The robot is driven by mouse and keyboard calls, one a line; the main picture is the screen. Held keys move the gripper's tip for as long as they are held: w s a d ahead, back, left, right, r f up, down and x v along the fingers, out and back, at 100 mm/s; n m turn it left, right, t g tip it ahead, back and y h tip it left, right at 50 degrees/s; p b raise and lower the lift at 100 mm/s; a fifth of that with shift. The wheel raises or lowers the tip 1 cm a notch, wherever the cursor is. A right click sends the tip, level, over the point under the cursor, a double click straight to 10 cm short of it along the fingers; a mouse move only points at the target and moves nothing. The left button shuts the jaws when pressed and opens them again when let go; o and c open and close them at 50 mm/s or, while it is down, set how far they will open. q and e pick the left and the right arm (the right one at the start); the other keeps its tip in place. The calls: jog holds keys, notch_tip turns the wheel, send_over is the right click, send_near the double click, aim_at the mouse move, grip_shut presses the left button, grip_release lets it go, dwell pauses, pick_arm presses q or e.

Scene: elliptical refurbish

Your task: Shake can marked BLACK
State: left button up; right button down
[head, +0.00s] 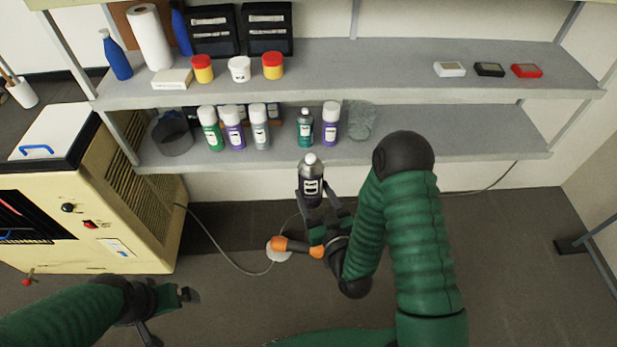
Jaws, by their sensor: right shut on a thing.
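A dark spray can with a grey cap and a white label (311,182) stands roughly upright in the head view, in front of the lower shelf. My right gripper (321,207) is shut on its lower part and holds it clear of the shelf. The label's print is too small to read. My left gripper (186,294) is low at the left, far from the can and near the cream machine; its fingers are small and seen at an angle, so its opening is unclear.
The lower shelf (450,138) holds several spray cans (209,128) and a wire-mesh bin (172,135). The upper shelf (400,68) holds bottles, tubs and small boxes. A cream machine (150,215) stands at the left. A cable crosses the floor.

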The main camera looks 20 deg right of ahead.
notch_tip(320, 180, down, 8)
jog(key=f, duration=0.1)
jog(key=r, duration=0.9)
jog(key=shift+w+d+r, duration=0.1)
jog(key=shift+w, duration=0.25)
notch_tip(320, 180, down, 9)
jog(key=s, duration=0.1)
jog(key=r, duration=0.5)
jog(key=w+r, duration=0.1)
jog(key=r, duration=0.2)
jog(key=shift+s, duration=0.15)
notch_tip(320, 180, down, 8)
jog(key=f, duration=0.1)
notch_tip(320, 180, up, 10)
jog(key=shift+f, duration=0.2)
jog(key=shift+s+r, duration=0.2)
jog(key=shift+s, duration=0.1)
jog(key=shift+w+f, duration=0.1)
jog(key=shift+w, duration=0.15)
